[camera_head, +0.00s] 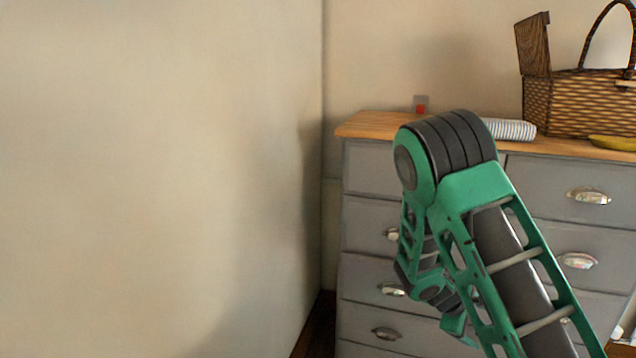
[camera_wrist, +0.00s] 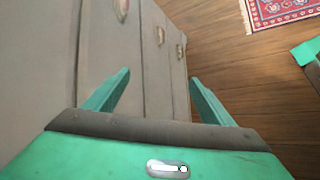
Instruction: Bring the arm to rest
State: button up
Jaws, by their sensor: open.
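My gripper (camera_wrist: 157,98) shows in the wrist view with its two green fingers spread apart and nothing between them. It points down along the front of a grey dresser (camera_wrist: 95,60), with the wooden floor beyond. In the head view my green arm is bent at a dark banded joint and folds downward in front of the same grey dresser (camera_head: 370,225). The gripper itself cannot be made out there. I cannot tell how close the fingers are to the drawer fronts.
On the dresser's wooden top stand an open wicker basket (camera_head: 580,105), a striped rolled cloth (camera_head: 510,129), a yellow item (camera_head: 612,143) and a small red-and-grey object (camera_head: 421,105). A bare wall (camera_head: 160,180) fills the left. A red patterned rug (camera_wrist: 275,12) lies on the floor.

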jog(key=s+r+m+g+y, duration=0.1)
jog(key=s+r+m+y, duration=0.2)
jog(key=s, duration=0.8)
jog(key=s+a+r+m+y, duration=0.1)
jog(key=s+r+m+y, duration=0.1)
jog(key=s+r+m, duration=0.6)
jog(key=s+a+r+m+g+y, duration=0.1)
jog(key=s+r+m+y, duration=0.2)
jog(key=s+r, duration=0.8)
jog(key=s+m, duration=0.2)
jog(key=s, duration=0.2)
jog(key=shift+s+a+g+y, duration=0.15)
jog(key=shift+s+g+y, duration=0.15)
jog(key=shift+s, duration=0.05)
